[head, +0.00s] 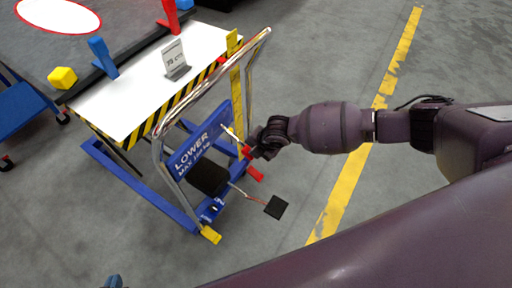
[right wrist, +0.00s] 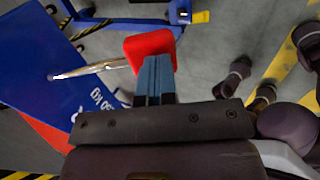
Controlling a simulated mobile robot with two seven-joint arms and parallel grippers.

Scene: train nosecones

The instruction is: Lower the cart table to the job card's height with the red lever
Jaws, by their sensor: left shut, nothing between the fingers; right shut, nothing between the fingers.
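The cart table (head: 140,99) has a white top with black-and-yellow striped edges on a blue frame. The job card (head: 174,57) stands on it; its small print seems to read 78 cm. My left gripper (head: 113,282) is shut, barely showing at the bottom edge.
A yellow upright scale (head: 237,98) stands by the cart's metal handle (head: 165,165). A red pedal (head: 255,173) and a black pad (head: 276,207) are low on the near side. Floor to the right is clear.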

